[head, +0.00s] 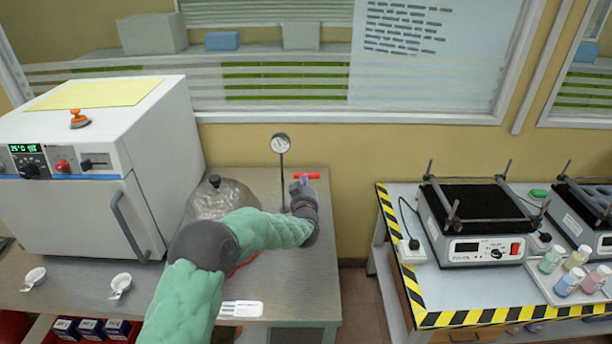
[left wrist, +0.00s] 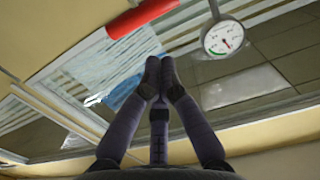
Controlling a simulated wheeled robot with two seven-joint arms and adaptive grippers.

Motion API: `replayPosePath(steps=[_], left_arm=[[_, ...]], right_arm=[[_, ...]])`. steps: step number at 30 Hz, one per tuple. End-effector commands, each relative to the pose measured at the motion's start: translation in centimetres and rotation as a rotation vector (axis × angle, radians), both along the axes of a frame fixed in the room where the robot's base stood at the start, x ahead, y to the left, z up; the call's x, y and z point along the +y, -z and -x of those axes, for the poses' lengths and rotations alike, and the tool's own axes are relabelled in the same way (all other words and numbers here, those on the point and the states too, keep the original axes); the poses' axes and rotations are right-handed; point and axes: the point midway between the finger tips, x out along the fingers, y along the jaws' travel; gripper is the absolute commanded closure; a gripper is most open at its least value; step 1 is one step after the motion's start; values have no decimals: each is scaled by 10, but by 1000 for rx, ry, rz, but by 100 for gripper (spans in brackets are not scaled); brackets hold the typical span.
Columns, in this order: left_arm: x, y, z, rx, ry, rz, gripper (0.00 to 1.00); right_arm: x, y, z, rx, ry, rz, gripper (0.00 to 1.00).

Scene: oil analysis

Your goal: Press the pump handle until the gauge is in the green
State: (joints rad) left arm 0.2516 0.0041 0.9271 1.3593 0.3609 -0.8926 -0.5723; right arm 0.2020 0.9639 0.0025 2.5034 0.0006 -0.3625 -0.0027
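The red pump handle (head: 306,175) is a short bar at the back right of the left bench; it also shows in the left wrist view (left wrist: 140,17). The round white gauge (head: 281,143) stands on a thin post left of the handle. In the left wrist view its dial (left wrist: 223,37) has a green arc and a thin needle; the needle seems to lie outside the green, but the dial is small. My left gripper (head: 303,182) is close to the handle, its fingertips (left wrist: 157,68) together with nothing between them. Contact is unclear. My arm hides the pump's body.
A white oven (head: 150,160) stands left on the steel bench (head: 323,275). A clear domed vessel (head: 222,198) with a black knob is beside my left arm. A gap separates this bench from the right table (head: 398,290), which carries a hot-plate-like device (head: 470,252) and several bottles.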

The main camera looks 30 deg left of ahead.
Motion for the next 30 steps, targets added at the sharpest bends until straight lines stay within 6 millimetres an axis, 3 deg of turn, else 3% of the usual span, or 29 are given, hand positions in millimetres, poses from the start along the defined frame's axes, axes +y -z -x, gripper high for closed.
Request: replayPosePath(steps=[10,30], left_arm=[[-26,-4,41,-1,1,0,100],[-29,-3,46,-1,2,0,100]], right_arm=[[0,-9,0,0,1,0,47],[0,-10,0,0,1,0,47]])
